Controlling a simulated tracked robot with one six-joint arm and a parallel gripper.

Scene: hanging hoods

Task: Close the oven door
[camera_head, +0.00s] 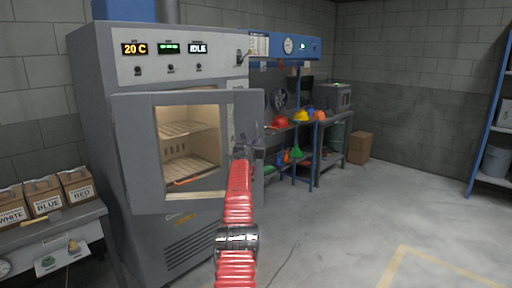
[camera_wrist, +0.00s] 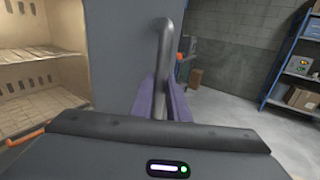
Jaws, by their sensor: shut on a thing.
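The grey oven (camera_head: 95,130) stands left of centre in the head view. Its door (camera_head: 137,150) is a thick grey frame around a window, and its right edge juts past the oven's body, so it looks ajar. Racks (camera_head: 188,130) show in the lit chamber, and also at the left in the wrist view (camera_wrist: 35,72). My gripper (camera_head: 247,150) is at the door's right side. In the wrist view its purple fingers (camera_wrist: 162,108) are shut on the grey upright bar handle (camera_wrist: 165,50). The handle's lower part is hidden by my gripper.
A bench with labelled boxes (camera_head: 43,195) stands at the left. A workbench with helmets (camera_head: 280,122) is behind the oven at the right. A cardboard box (camera_head: 360,147) sits on the floor, and a blue shelf (camera_head: 488,130) stands at far right. The floor (camera_head: 370,215) between is clear.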

